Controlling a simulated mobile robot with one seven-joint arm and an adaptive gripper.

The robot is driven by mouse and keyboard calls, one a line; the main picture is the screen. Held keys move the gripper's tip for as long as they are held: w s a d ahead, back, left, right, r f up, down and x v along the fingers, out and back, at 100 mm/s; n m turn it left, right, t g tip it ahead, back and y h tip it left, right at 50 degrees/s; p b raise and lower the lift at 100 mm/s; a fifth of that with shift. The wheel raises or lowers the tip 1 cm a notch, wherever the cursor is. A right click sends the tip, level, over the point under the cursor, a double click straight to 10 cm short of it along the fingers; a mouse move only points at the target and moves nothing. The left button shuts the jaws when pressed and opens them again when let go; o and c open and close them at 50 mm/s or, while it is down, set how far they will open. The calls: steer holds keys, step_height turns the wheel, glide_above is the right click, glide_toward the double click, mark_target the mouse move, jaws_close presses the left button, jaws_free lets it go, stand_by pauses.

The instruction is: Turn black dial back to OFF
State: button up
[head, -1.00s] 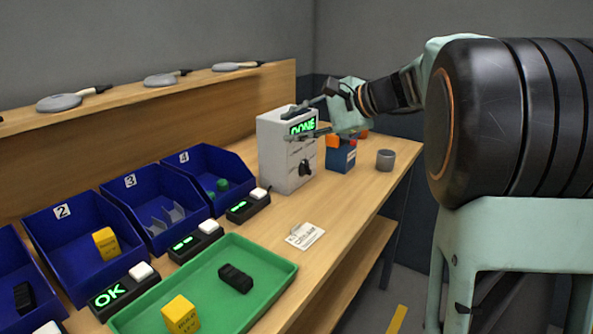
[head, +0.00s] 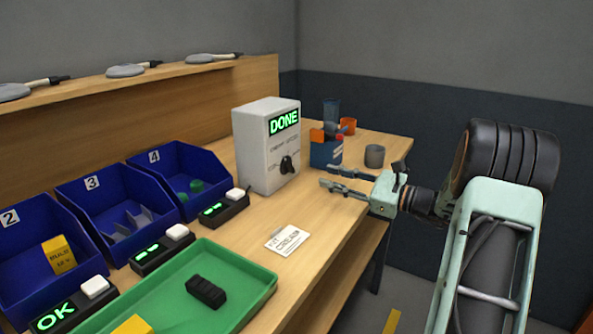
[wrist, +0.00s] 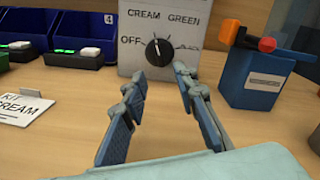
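The black dial (head: 287,164) is on the front of a white box (head: 262,150) whose green display reads DONE. In the wrist view the dial (wrist: 158,51) sits below the words CREAM and GREEN, with OFF printed to its left. Its pale pointer line looks roughly upright, not toward OFF; the exact setting is hard to tell. My gripper (head: 329,177) is open and empty, to the right of the dial in the head view. In the wrist view my gripper (wrist: 157,82) has its two fingers spread below and in front of the dial, apart from it.
A blue holder (wrist: 255,82) with orange- and black-ended tools stands right of the box, with a grey cup (head: 374,156) beyond. A KIT CREAM card (head: 288,240) lies on the bench. Blue bins (head: 115,205) and a green tray (head: 245,285) are to the left.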

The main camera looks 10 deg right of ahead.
mark_target(293, 167)
steer(key=b+x, duration=0.1)
steer(key=x, duration=0.9)
steer(key=shift+a, duration=0.1)
steer(key=shift+c, duration=0.7)
jaws_close()
